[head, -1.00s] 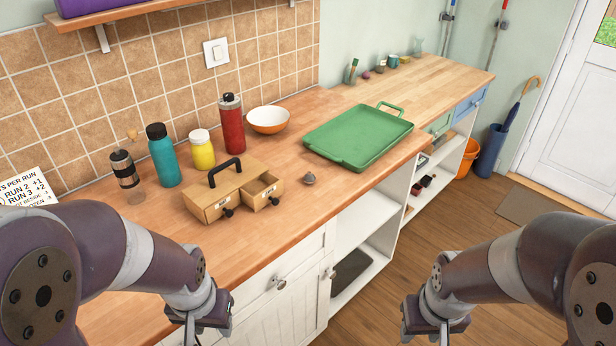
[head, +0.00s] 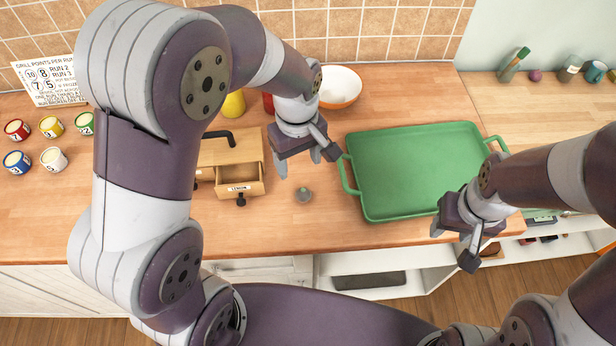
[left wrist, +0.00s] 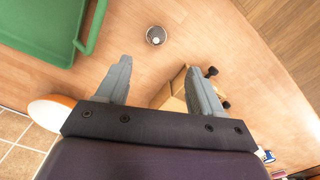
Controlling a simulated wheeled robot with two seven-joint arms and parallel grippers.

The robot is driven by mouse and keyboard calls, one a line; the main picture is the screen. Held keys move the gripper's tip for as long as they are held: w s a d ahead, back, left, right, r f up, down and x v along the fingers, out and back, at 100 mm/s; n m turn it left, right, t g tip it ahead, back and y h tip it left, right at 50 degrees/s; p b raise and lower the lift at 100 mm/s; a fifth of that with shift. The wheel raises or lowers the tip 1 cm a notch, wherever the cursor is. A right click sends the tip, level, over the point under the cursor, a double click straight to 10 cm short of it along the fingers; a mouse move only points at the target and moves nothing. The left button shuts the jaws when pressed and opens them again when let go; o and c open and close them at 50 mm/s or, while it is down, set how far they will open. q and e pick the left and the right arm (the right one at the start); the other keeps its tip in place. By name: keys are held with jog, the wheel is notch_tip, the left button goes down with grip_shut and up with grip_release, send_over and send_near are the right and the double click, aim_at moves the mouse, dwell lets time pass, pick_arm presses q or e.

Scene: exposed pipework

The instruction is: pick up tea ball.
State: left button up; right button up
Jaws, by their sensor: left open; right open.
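The tea ball (head: 304,195) is a small grey ball on the wooden counter, between the small drawer box and the green tray. In the left wrist view the tea ball (left wrist: 156,36) lies beyond the open fingertips, roughly midway between them. My left gripper (head: 299,166) is open and empty above the counter, behind the tea ball in the head view; it also shows in the left wrist view (left wrist: 158,75). My right gripper (head: 460,245) is open and empty near the counter's front edge, by the tray's front right corner.
The green tray (head: 410,175) is right of the tea ball. The drawer box (head: 228,150) is to its left, with one drawer (head: 240,181) pulled out. A white and orange bowl (head: 340,86) stands behind. Several small paint cans (head: 52,127) are far left. The counter around the ball is clear.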

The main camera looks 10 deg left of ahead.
aim_at(303, 190)
pick_arm(q)
jog(key=f, duration=0.7)
jog(key=f+p, duration=0.1)
jog(key=f, duration=0.3)
jog(key=shift+w+d+f, duration=0.2)
jog(key=shift+d+f, duration=0.15)
jog(key=shift+d, duration=0.05)
jog(key=shift+s+a, duration=0.1)
jog(key=shift+a, duration=0.05)
jog(key=shift+c, duration=0.9)
jog(key=c, duration=0.9)
